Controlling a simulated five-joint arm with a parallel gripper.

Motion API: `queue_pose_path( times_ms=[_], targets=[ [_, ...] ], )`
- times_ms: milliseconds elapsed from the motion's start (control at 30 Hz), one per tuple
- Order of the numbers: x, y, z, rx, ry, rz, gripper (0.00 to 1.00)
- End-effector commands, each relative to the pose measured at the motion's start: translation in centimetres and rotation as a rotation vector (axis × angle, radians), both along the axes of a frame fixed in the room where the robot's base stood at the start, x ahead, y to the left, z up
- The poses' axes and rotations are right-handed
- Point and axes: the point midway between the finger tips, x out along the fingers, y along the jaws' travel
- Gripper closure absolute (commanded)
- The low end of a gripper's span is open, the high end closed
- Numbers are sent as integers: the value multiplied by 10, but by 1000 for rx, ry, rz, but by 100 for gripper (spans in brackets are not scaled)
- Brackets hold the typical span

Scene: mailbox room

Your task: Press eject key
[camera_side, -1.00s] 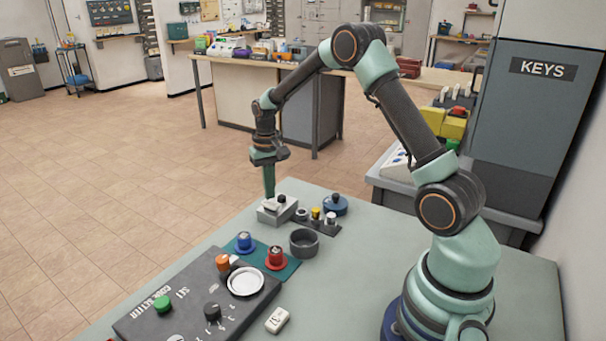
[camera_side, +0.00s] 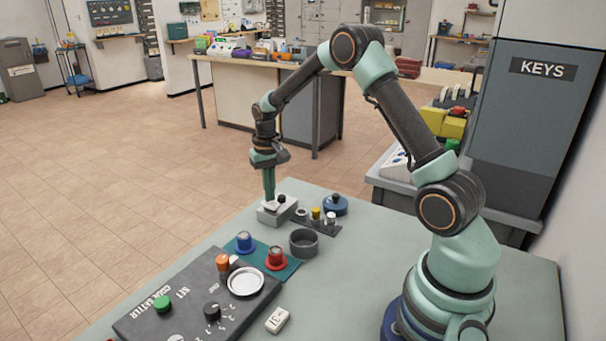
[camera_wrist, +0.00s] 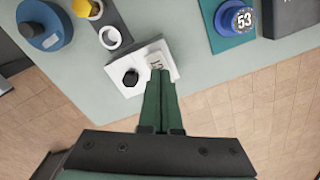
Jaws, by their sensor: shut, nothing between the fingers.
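A small pale grey box (camera_side: 277,214) stands at the far end of the bench, with a black knob (camera_wrist: 130,78) and a small light key or tag with dark, unreadable lettering (camera_wrist: 155,62) on its top. I cannot read which key is the eject key. My gripper (camera_side: 269,194) points straight down over this box, with its green fingers together and nothing between them. In the wrist view the fingers (camera_wrist: 159,72) cover part of the box's top beside the knob. The tips are at or just above the key; contact cannot be told.
A small strip with a yellow knob (camera_side: 316,214), a blue round pot (camera_side: 335,206) and a grey cup (camera_side: 303,243) stand right of the box. Blue (camera_side: 245,243) and red (camera_side: 276,259) knobs and a dark control panel (camera_side: 180,312) are nearer. The bench edge lies close behind the box.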

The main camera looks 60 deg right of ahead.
Motion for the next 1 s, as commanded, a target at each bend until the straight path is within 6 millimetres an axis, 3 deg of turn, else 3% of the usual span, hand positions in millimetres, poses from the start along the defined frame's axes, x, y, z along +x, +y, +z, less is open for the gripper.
queue_pose_path(
  times_ms=[1000],
  targets=[
    [0, 0, -16, 0, 0, 0, 100]
  ],
)
